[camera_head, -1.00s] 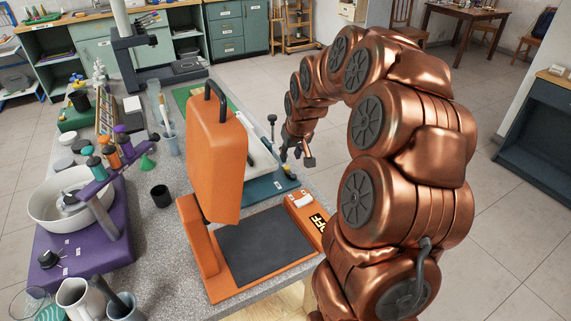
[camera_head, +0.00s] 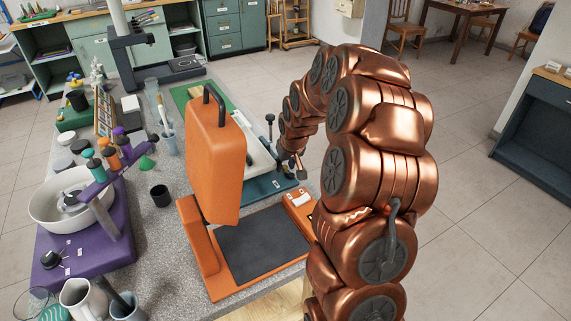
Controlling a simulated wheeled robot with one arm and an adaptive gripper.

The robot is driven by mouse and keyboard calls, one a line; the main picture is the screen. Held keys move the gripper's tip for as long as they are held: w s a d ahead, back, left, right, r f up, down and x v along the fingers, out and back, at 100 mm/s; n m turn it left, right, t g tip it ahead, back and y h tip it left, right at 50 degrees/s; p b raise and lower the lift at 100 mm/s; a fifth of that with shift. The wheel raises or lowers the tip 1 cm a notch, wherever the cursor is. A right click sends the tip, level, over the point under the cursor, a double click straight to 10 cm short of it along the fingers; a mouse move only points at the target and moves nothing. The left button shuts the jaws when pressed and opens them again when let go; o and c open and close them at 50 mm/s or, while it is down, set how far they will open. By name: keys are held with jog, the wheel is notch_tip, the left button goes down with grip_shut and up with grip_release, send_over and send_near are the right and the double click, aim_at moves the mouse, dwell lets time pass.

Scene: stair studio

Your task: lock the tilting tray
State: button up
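A white tray (camera_head: 259,153), which looks like the tilting tray, shows in part behind the orange press. It sits over a teal base (camera_head: 270,184), and the press hides its left part. A dark upright knob on a stem (camera_head: 270,120) stands at the tray's far right edge. My gripper (camera_head: 297,172) is small in view, pointing down beside the right end of the teal base, to the right of the tray. I cannot tell whether it touches anything there or whether its fingers are open. The tray's lock cannot be made out clearly.
The orange press (camera_head: 217,158) stands with its lid raised, over a dark plate (camera_head: 262,240). A purple stand with a white bowl (camera_head: 43,205), a black cup (camera_head: 160,195) and jugs fill the left of the grey bench (camera_head: 172,235). Open floor lies to the right.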

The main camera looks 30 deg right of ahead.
grip_shut()
jog(key=n+b, duration=0.1)
jog(key=n+y+b, duration=0.1)
jog(key=n, duration=0.1)
jog(key=a+n+y+b, duration=0.1)
jog(key=n, duration=0.1)
jog(key=shift+s+f+b, duration=0.15)
jog(key=shift+s+b, duration=0.1)
jog(key=shift+b, duration=0.1)
jog(key=n+b, duration=0.1)
jog(key=n, duration=0.1)
jog(key=n+y+b, duration=0.1)
jog(key=n, duration=0.1)
jog(key=s+n+g+y+b, duration=0.1)
jog(key=shift+a+n, duration=0.3)
jog(key=shift+n, duration=0.1)
jog(key=shift+s+n+g+y+b, duration=0.15)
jog(key=shift+n+g+b, duration=0.2)
jog(key=shift+n, duration=0.3)
jog(key=shift+s+n+g+y+b, duration=0.1)
jog(key=shift+n+y+b, duration=0.1)
jog(key=shift+n+b, duration=0.4)
jog(key=shift+s+n+g+y+b, duration=0.15)
jog(key=shift+n+g+b, duration=0.1)
jog(key=shift+n, duration=0.5)
jog(key=shift+o, duration=0.7)
grip_release()
